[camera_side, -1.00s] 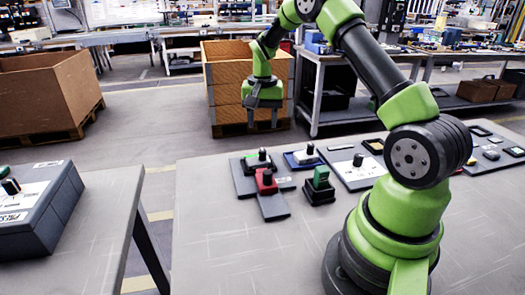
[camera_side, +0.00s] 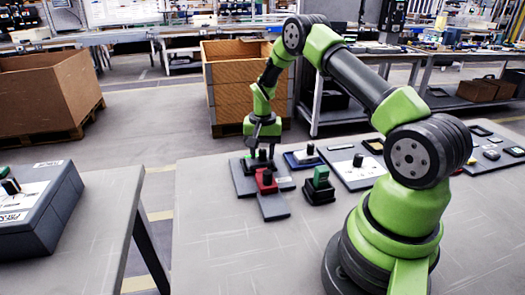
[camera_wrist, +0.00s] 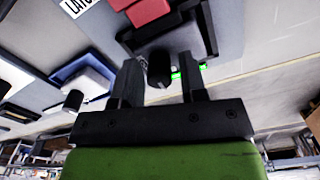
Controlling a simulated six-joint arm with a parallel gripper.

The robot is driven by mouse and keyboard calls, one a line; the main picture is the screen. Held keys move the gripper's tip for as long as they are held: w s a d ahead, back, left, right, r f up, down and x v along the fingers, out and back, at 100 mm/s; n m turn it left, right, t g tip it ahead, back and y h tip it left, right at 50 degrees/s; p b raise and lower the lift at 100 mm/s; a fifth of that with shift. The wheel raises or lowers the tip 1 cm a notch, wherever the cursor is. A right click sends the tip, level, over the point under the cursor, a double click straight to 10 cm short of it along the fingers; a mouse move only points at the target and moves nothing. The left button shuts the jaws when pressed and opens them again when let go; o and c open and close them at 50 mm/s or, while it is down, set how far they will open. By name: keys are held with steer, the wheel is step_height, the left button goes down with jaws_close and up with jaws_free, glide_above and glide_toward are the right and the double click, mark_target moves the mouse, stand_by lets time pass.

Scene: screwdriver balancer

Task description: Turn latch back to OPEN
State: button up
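The latch is a dark plate (camera_side: 241,182) with a black upright knob (camera_side: 262,155) at its far side and a red block (camera_side: 265,178) nearer. In the wrist view the knob (camera_wrist: 159,69) shows between my two fingers, with a bright green mark (camera_wrist: 190,72) partly behind the right finger. Part of a white label (camera_wrist: 75,7), cut off by the frame and starting "LAT", shows near the red block. My gripper (camera_side: 262,138) is open and points down over the knob. Gaps show on both sides of the knob. I cannot tell how far the fingertips reach down beside it.
A green switch on a black base (camera_side: 319,185) stands to the right of the latch. A blue-edged unit with a black knob (camera_side: 302,158) is behind it. More panels lie further right. The near part of the table (camera_side: 240,250) is clear.

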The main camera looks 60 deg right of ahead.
mark_target(262, 150)
jaws_close()
steer(key=shift+n, duration=0.5)
steer(key=shift+o, duration=1.3)
jaws_free()
step_height(262, 150, up, 10)
steer(key=shift+f, duration=0.1)
